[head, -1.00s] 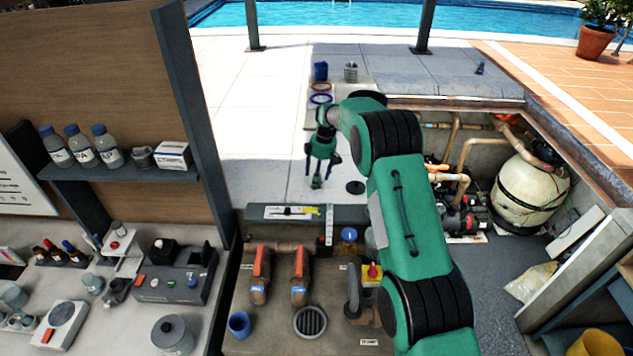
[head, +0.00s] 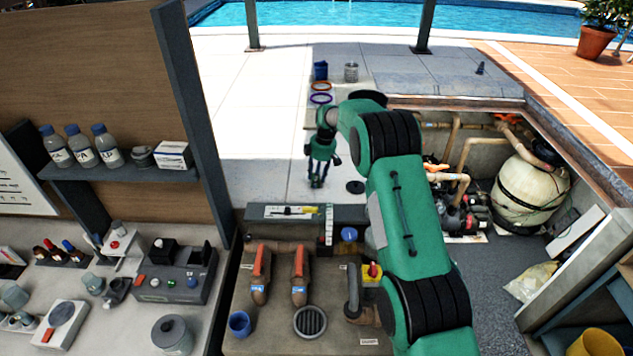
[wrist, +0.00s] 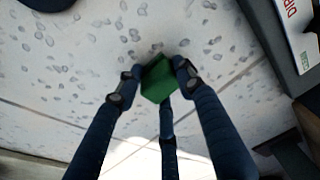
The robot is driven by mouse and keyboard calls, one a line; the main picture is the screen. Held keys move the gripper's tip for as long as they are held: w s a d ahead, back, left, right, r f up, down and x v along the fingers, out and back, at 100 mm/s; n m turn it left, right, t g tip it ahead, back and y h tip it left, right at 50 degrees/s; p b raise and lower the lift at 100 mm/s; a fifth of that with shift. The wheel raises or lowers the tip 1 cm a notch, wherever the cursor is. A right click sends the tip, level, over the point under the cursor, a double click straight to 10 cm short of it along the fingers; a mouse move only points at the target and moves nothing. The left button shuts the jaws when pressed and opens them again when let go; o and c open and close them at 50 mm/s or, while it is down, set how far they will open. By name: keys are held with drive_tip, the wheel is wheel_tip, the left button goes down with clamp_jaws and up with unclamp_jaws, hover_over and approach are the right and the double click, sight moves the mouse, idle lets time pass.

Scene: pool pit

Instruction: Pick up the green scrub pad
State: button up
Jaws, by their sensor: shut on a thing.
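The green scrub pad (wrist: 157,80) shows in the wrist view as a small green block between the fingers of my gripper (wrist: 154,84). The dark fingers are shut on it, one at its left, one at its right and one below it in the picture. Pale, spotted paving lies behind the pad. In the head view my gripper (head: 317,178) points down over the pale paving, left of the black disc. The pad is too small to make out clearly there.
A black disc (head: 355,187) lies on the paving to the right. A grey ledge with a gauge strip (head: 291,212) stands nearer. Purple and orange rings (head: 320,98), a blue cup (head: 320,71) and a metal cup (head: 351,72) are farther back. The equipment pit opens at right.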

drive_tip(key=shift+r, duration=0.1)
drive_tip(key=shift+r, duration=1.6)
drive_tip(key=s+d, duration=0.1)
drive_tip(key=s, duration=0.4)
drive_tip(key=s+d+r+b, duration=0.1)
drive_tip(key=s, duration=0.4)
drive_tip(key=s+d, duration=0.1)
drive_tip(key=s, duration=0.4)
drive_tip(key=shift+s+d+r, duration=0.3)
drive_tip(key=shift+d, duration=0.05)
drive_tip(key=shift+r, duration=0.1)
